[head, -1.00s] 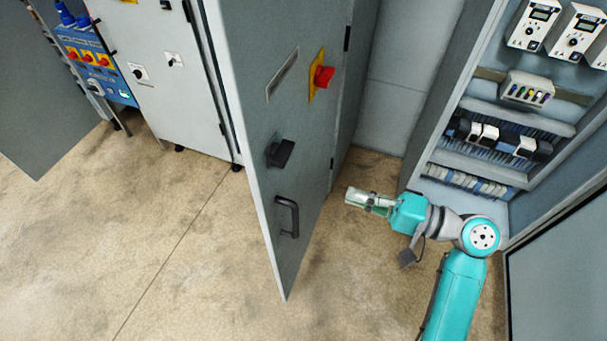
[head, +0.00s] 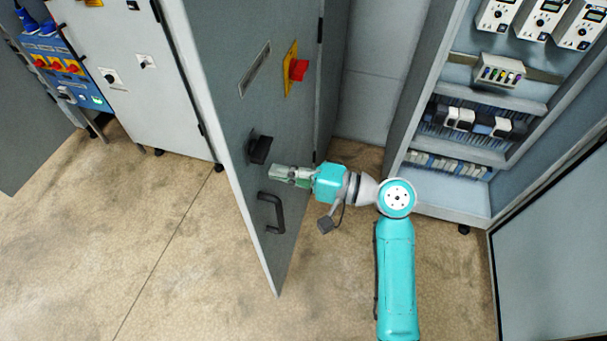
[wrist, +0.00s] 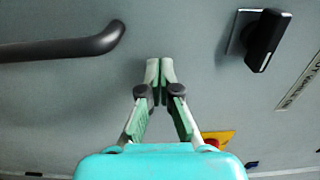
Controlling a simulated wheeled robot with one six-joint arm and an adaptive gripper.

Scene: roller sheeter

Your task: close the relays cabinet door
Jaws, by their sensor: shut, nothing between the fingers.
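The grey cabinet door (head: 225,95) stands open, swung out from a cabinet and seen at a steep angle in the head view. It bears a dark bar handle (head: 272,213), a black latch (head: 260,149) and a red knob on a yellow plate (head: 292,69). My gripper (head: 274,173) is shut and empty, pointing at the door between the latch and the bar handle. In the wrist view its fingertips (wrist: 160,63) are together close to the door face, with the bar handle (wrist: 65,47) on the left and the latch (wrist: 267,38) on the right. I cannot tell whether they touch it.
An open cabinet with relays and meters (head: 465,118) stands on the right, with another open grey door (head: 550,240) at the far right. White cabinets (head: 130,75) and a blue panel (head: 70,72) stand at the left. The concrete floor (head: 160,250) left of the door is clear.

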